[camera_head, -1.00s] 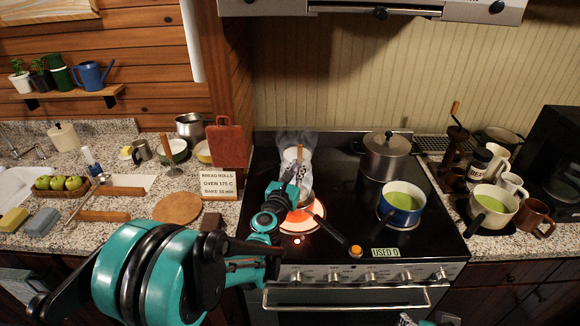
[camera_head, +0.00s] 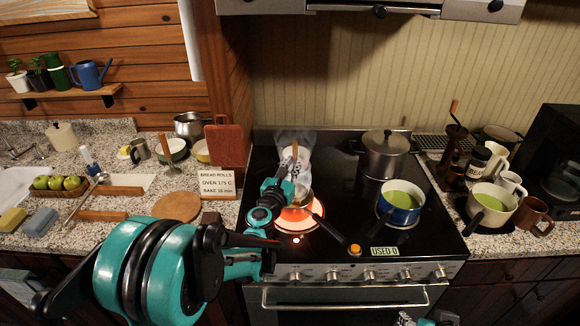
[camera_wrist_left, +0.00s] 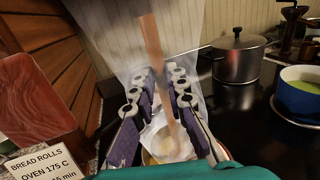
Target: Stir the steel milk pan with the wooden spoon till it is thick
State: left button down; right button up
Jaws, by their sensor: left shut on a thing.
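The steel milk pan (camera_head: 305,197) sits on the glowing front-left burner, its dark handle (camera_head: 331,230) pointing toward the front right. My left gripper (camera_head: 290,180) is over the pan, shut on the wooden spoon (camera_head: 294,151), which stands nearly upright. In the left wrist view the spoon (camera_wrist_left: 153,45) runs down between the gripper's fingers (camera_wrist_left: 160,95) into the pan (camera_wrist_left: 175,150). Pale steam rises behind. The gripper and arm hide much of the pan, so its contents are hard to judge. My right gripper (camera_head: 405,319) barely shows at the bottom edge.
A lidded steel pot (camera_head: 386,158) stands at the back right of the stove. A blue pot (camera_head: 401,204) with green contents stands in front of it. A recipe card (camera_head: 218,184) and round board (camera_head: 177,207) are on the left counter. The stove's front middle is mostly clear.

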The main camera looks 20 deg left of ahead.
pick_arm(q)
jog(key=shift+w+a, duration=0.15)
jog(key=shift+w, duration=0.05)
notch_tip(320, 180, up, 8)
jog(key=p, duration=0.5)
jog(key=shift+f, duration=0.25)
jog(key=shift+p, duration=0.3)
dwell(0.5)
notch_tip(320, 180, up, 5)
jog(key=p, duration=0.3)
jog(key=shift+p, duration=0.3)
jog(key=shift+f, duration=0.1)
